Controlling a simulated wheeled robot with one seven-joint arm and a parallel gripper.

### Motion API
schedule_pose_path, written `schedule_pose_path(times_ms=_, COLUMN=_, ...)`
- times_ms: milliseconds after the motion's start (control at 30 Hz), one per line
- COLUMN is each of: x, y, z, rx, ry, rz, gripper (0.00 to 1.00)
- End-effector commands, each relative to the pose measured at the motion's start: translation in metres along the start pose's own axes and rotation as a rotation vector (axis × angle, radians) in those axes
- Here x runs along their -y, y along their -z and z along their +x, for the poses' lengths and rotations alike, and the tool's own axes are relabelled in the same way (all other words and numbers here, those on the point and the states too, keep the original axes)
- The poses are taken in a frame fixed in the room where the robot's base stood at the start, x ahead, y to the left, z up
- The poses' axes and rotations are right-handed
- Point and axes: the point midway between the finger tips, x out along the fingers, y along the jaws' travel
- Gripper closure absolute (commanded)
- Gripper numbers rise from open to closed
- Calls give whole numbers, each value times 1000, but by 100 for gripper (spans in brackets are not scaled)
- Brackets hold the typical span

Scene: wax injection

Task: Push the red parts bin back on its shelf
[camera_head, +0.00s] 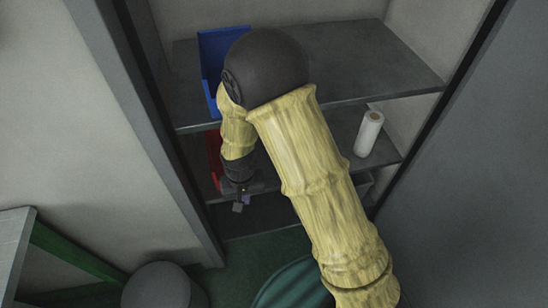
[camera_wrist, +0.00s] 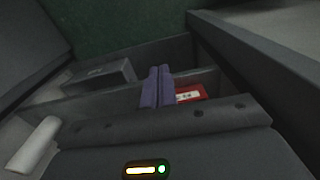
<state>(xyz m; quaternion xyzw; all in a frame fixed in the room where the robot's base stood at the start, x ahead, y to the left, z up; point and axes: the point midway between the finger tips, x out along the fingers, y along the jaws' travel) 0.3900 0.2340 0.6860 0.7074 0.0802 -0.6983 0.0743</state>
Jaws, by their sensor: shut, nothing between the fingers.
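The red parts bin (camera_head: 214,148) is on the middle shelf at its left end, mostly hidden behind my arm in the head view. In the wrist view a piece of the red bin (camera_wrist: 192,92) with a white label shows just right of my fingers. My gripper (camera_head: 239,204) points down in front of the shelf unit, close to the bin. In the wrist view the two purple fingers (camera_wrist: 157,86) lie together, shut and empty. I cannot tell whether they touch the bin.
A blue bin (camera_head: 211,62) stands on the upper shelf (camera_head: 370,62). A white roll (camera_head: 369,133) stands at the middle shelf's right. A dark grey box (camera_wrist: 100,78) shows in the wrist view. Cabinet side walls bound the shelves. A grey round container (camera_head: 157,288) is at lower left.

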Motion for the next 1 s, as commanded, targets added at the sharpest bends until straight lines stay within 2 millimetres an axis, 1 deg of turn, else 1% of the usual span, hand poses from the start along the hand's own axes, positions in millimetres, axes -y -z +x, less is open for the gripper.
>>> schedule_pose_path(times_ms=33, x=-4, y=1, z=-12, rx=-5, ry=2, rz=6, gripper=100)
schedule_pose_path(times_ms=200, x=-18, y=3, z=-36, rx=-15, ry=6, rz=18, gripper=100)
schedule_pose_path(times_ms=800, x=-66, y=2, z=-119, rx=-56, ry=15, rz=59, gripper=100)
schedule_pose_path(times_ms=900, x=-73, y=1, z=-132, rx=-63, ry=15, rz=66, gripper=100)
schedule_pose_path(times_ms=1000, x=-79, y=0, z=-140, rx=-67, ry=15, rz=71, gripper=100)
